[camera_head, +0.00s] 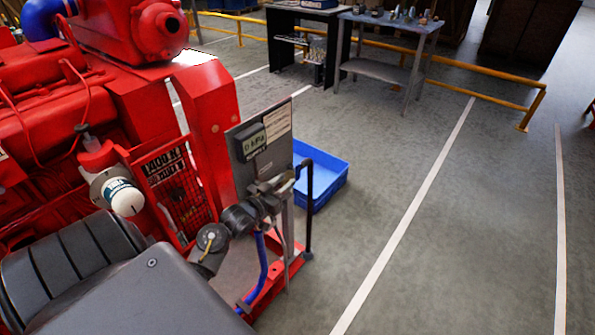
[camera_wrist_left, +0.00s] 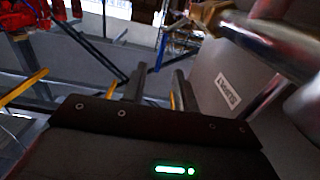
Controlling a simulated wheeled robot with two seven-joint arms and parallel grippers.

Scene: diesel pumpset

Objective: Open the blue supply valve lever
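A metal pipe with a brass-coloured fitting (camera_wrist_left: 212,18) crosses the upper right there, beside the gripper. My right gripper is not in view.
A gauge box (camera_head: 252,142) is on the grey panel. A black upright pipe (camera_head: 308,205) stands right of the gripper. A blue crate (camera_head: 325,180) is on the floor behind. A workbench (camera_head: 390,22) and yellow rail (camera_head: 490,92) stand farther back. The floor at right is clear.

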